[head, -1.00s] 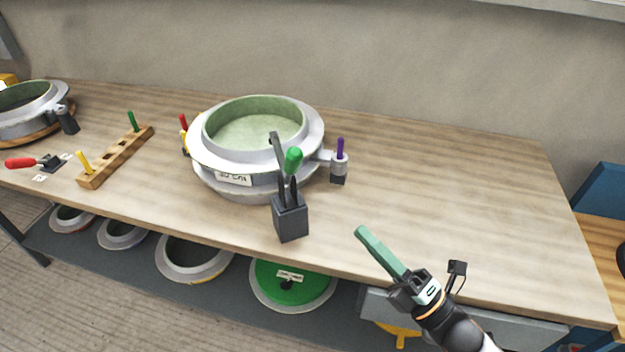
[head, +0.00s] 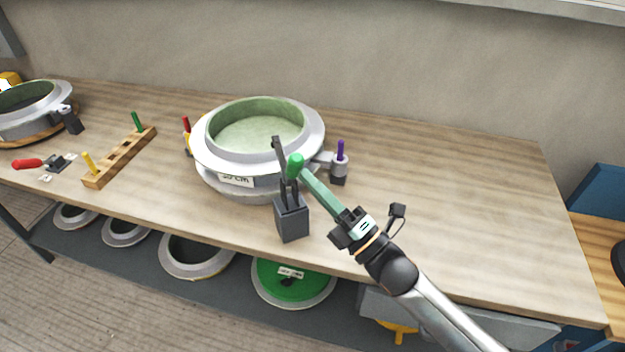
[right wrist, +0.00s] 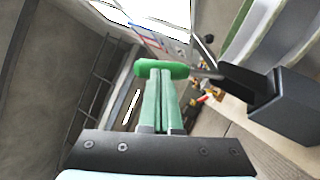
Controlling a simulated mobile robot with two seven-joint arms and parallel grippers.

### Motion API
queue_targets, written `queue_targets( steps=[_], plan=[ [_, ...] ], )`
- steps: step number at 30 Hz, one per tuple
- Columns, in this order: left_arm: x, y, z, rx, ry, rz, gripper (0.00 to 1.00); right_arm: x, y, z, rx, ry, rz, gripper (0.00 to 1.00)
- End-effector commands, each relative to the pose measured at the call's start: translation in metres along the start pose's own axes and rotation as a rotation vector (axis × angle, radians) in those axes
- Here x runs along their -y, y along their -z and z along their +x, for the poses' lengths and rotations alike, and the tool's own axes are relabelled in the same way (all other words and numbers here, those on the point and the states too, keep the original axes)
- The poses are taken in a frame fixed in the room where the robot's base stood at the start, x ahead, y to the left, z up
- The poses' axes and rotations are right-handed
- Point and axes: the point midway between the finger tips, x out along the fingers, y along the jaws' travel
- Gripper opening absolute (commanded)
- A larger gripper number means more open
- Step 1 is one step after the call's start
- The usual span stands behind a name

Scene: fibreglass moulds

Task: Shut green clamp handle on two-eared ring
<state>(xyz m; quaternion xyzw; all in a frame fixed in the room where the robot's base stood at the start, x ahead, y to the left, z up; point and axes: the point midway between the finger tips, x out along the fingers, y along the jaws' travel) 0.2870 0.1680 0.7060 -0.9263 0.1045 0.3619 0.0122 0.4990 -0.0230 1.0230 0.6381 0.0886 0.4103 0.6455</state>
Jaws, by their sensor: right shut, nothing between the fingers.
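The two-eared ring (head: 220,180) sits round the pale green-lined mould (head: 258,127) on the bench. A clamp with a dark grey block (head: 291,220) stands at its front, and its green handle (head: 296,164) points up. The handle also shows in the right wrist view (right wrist: 160,69), lying across the ends of my fingers. My right gripper (head: 306,178) is shut and empty, with its long green fingers reaching the handle from the right. It also shows in the right wrist view (right wrist: 160,88). The fingertips touch or nearly touch the handle; I cannot tell which. My left gripper is out of view.
A purple pin (head: 340,150) stands in the ring's right ear. A wooden pin rack (head: 122,158) and a loose red-handled clamp (head: 28,163) lie to the left. Another mould (head: 35,110) is at far left. The bench right of the ring is clear.

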Motion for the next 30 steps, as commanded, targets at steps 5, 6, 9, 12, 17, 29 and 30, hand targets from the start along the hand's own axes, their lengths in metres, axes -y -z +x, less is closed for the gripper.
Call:
queue_targets(
  steps=[5,6,9,12,17,29,30],
  plan=[
    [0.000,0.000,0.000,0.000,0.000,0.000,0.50,0.000,0.000,0.000,0.000,0.000,0.001,0.00],
    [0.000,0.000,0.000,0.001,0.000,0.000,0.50,0.000,0.000,0.000,0.000,0.000,0.001,0.00],
    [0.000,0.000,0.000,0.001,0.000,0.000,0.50,-0.001,0.000,0.001,0.000,0.000,0.001,0.00],
    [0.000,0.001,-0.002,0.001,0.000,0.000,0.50,-0.005,-0.004,0.009,0.001,-0.003,0.000,0.00],
    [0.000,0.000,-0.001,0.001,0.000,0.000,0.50,-0.010,-0.012,0.029,0.001,-0.005,-0.002,0.00],
    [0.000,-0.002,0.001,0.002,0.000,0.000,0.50,-0.011,-0.018,0.042,0.001,-0.001,0.001,0.00],
    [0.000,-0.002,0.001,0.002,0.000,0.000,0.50,-0.011,-0.018,0.042,0.001,-0.001,0.001,0.00]
  ],
)
